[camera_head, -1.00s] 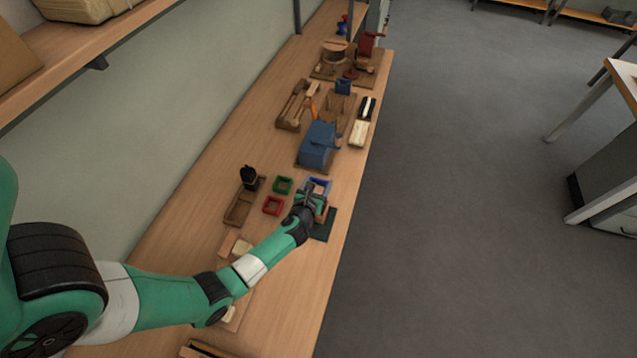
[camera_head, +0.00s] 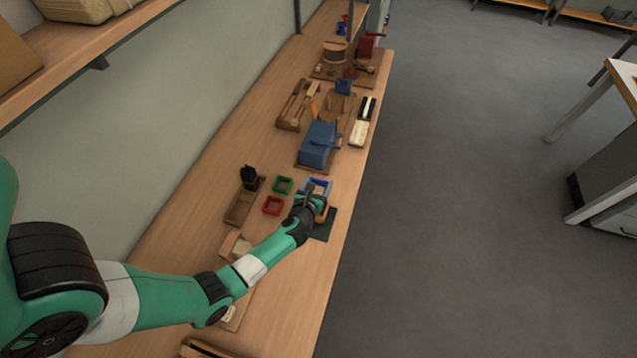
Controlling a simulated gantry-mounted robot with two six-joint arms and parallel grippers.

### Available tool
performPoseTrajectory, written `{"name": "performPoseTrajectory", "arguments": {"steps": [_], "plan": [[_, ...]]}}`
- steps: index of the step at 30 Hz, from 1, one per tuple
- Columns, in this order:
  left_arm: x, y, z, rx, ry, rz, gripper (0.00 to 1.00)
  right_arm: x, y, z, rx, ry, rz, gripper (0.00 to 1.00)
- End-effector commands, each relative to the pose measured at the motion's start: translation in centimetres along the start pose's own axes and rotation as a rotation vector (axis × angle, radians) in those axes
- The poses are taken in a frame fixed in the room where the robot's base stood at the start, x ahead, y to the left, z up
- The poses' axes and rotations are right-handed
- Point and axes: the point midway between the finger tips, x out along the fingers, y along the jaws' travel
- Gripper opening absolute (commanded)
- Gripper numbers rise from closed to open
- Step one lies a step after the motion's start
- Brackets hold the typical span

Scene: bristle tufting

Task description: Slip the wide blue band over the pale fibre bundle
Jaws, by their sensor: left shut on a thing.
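The wide blue band (camera_head: 318,183) is a rectangular frame, partly hidden behind my left gripper (camera_head: 315,199). The gripper is shut at the band's near side, above the bench; its fingertips are small and partly hidden. A pale block-like bundle (camera_head: 242,247) lies beside my left forearm, partly covered by it; I cannot tell for sure that it is the fibre bundle. My right gripper is not in view.
A green band (camera_head: 282,185) and a red band (camera_head: 272,205) lie left of the gripper. A wooden tray (camera_head: 238,211) with a black bundle (camera_head: 249,177) is further left. A dark mat (camera_head: 326,229) lies near the bench edge. A blue machine (camera_head: 318,145) stands beyond.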

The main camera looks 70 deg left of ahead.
Motion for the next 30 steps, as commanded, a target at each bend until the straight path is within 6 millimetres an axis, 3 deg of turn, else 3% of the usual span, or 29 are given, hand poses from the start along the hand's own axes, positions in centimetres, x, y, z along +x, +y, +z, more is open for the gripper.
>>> {"name": "performPoseTrajectory", "arguments": {"steps": [24,30], "plan": [[1.5,0.0,-3.5,0.001,0.0,0.0,0.25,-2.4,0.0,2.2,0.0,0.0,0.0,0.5],[1.5,0.0,-3.6,0.0,0.0,0.0,0.25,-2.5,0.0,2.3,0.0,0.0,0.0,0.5]]}}
